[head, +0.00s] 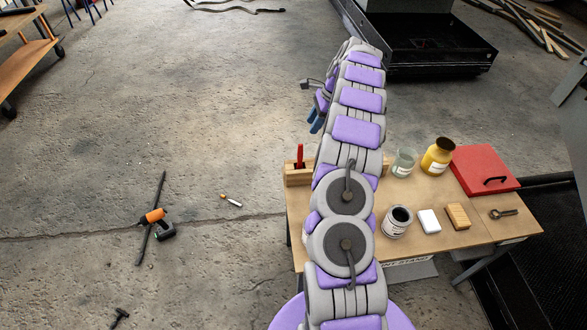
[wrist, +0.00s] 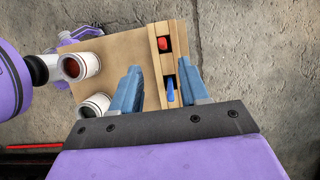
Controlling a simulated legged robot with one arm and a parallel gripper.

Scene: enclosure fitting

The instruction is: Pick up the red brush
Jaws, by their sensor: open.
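A red handle, which I take for the red brush (head: 300,155), stands upright in a wooden rack (head: 297,175) at the table's left end. In the wrist view the red handle (wrist: 164,44) sits in one slot of the rack, and a blue handle (wrist: 170,92) sits in another. My gripper (wrist: 158,68) is open and empty above the rack. Its fingers are on either side of the rack strip, with the blue handle between them and the red handle just beyond the tips. In the head view my gripper (head: 316,120) is mostly hidden behind my arm.

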